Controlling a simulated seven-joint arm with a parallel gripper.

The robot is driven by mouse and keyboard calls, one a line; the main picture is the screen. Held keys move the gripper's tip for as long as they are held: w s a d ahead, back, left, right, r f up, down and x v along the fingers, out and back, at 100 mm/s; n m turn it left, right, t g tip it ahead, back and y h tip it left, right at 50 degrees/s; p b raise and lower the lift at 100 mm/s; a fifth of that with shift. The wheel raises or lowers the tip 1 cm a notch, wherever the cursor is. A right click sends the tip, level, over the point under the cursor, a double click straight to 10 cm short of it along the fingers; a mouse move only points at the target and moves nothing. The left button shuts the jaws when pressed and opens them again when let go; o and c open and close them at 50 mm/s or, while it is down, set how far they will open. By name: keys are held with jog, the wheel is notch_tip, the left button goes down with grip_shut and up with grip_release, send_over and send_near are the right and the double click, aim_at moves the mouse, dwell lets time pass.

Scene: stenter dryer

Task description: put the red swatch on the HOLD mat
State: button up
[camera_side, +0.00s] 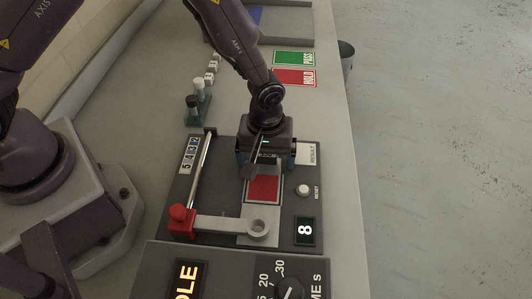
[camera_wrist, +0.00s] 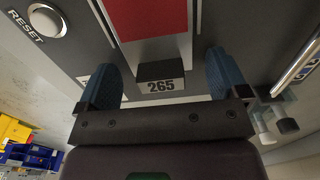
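The red swatch (camera_side: 264,188) lies on a grey plate on the dark machine panel in the side view. Its red face also shows at the top of the wrist view (camera_wrist: 147,18). My gripper (camera_side: 266,160) is low over the panel at the swatch's far end. In the wrist view my gripper (camera_wrist: 164,78) is open, its blue fingers either side of the tab with gaps. The red HOLD mat (camera_side: 290,78) lies bare farther back, beside the green PASS mat (camera_side: 293,58).
A pale arm with a ring (camera_side: 258,228) and a red block (camera_side: 180,216) on a rail (camera_side: 198,165) lie in front and left. A RESET button (camera_side: 302,190) and a display reading 8 (camera_side: 305,230) are at right. Posts (camera_side: 195,105) stand left of the mats.

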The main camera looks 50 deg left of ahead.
notch_tip(320, 180, up, 13)
jog(key=shift+w+a, duration=0.35)
jog(key=shift+w, duration=0.1)
jog(key=s+a+r+m+t, duration=0.1)
jog(key=s+a+r+m, duration=0.15)
jog(key=r, duration=0.35)
jog(key=s+a+r+m+t, duration=0.1)
jog(key=s+a+r, duration=0.1)
jog(key=a+r, duration=0.3)
jog(key=s+a+r+m+t, duration=0.3)
jog(key=s+a+r+m, duration=0.2)
jog(key=s, duration=0.6)
jog(key=v, duration=0.3)
jog(key=shift+w+a, duration=0.2)
jog(key=shift+w, duration=0.05)
jog(key=shift+s+r+t, duration=0.1)
jog(key=shift+s+t, duration=0.15)
jog(key=shift+t, duration=0.05)
jog(key=shift+c, duration=1.3)
jog(key=shift+s+a+m, duration=0.1)
jog(key=shift+m, duration=0.15)
jog(key=c, duration=0.5)
